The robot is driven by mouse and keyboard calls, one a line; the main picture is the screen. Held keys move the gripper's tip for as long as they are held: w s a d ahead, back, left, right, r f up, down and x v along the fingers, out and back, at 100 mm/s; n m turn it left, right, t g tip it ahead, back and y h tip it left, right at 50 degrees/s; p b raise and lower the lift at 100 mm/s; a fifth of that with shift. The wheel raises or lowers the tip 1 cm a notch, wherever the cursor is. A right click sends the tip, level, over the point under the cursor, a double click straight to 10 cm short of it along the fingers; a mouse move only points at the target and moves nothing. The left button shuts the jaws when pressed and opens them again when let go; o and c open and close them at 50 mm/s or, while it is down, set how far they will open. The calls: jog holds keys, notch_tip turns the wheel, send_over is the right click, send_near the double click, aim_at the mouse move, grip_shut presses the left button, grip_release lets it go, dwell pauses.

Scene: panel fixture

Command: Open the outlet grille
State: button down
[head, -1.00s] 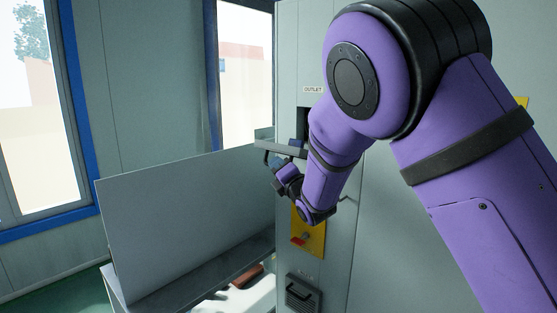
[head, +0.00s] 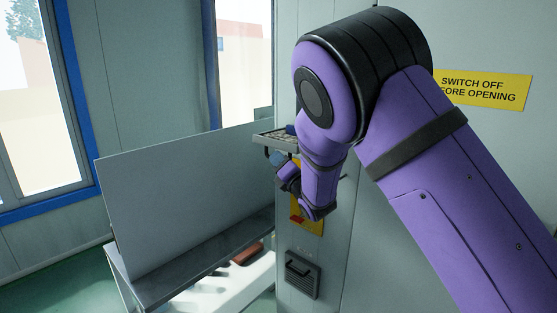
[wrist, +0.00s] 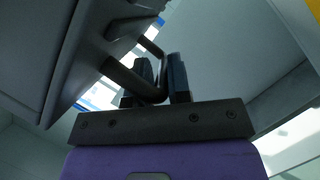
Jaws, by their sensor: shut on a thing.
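The outlet grille (head: 272,137) sticks out from the grey cabinet at the upper left of my arm, swung away from its opening. Its slatted inner face shows on top. My gripper (head: 279,162) is just below the grille's outer edge. In the wrist view its two fingers (wrist: 161,72) are shut around the handle. My arm hides the outlet label and most of the opening.
A lower grille (head: 302,276) with its own handle is shut on the cabinet. A yellow plate with a red switch (head: 297,219) sits above it. A bench with an upright grey panel (head: 185,205) stands close at the left. A yellow warning sign (head: 482,89) is at the right.

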jog(key=shift+w+d+r, duration=0.1)
jog(key=shift+w+d, duration=0.1)
jog(key=shift+d, duration=0.2)
jog(key=c, duration=1.2)
grip_release()
jog(key=shift+w, duration=0.1)
jog(key=shift+o, duration=0.2)
jog(key=shift+a, duration=0.1)
jog(key=v, duration=1.1)
jog(key=shift+a, duration=0.15)
